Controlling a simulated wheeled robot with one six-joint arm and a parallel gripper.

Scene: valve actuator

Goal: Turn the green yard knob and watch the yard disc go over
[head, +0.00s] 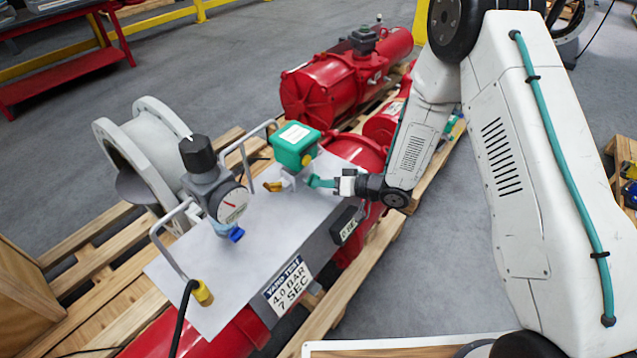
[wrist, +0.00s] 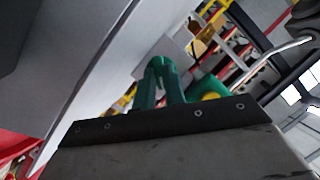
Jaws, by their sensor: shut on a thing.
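My gripper (head: 312,181) has teal-green fingers and is shut at the pale valve block (head: 289,180) on the panel. Its fingers, close together, also show in the wrist view (wrist: 163,68). What they hold is mostly covered by them; from its place it appears to be the green yard knob, but I cannot make out its outline. A green box (head: 295,143) with a white label on top and a yellow spot on its side stands just behind the fingers. A brass-yellow fitting (head: 272,186) sits on the block's left. I cannot pick out the yard disc for certain.
The grey panel (head: 215,290) carries a black-knobbed regulator with a gauge (head: 232,205). Metal hoop handles (head: 165,240) rise beside the regulator. A black cable (head: 183,320) runs down at the front left. Red actuators (head: 325,92) lie on pallets behind.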

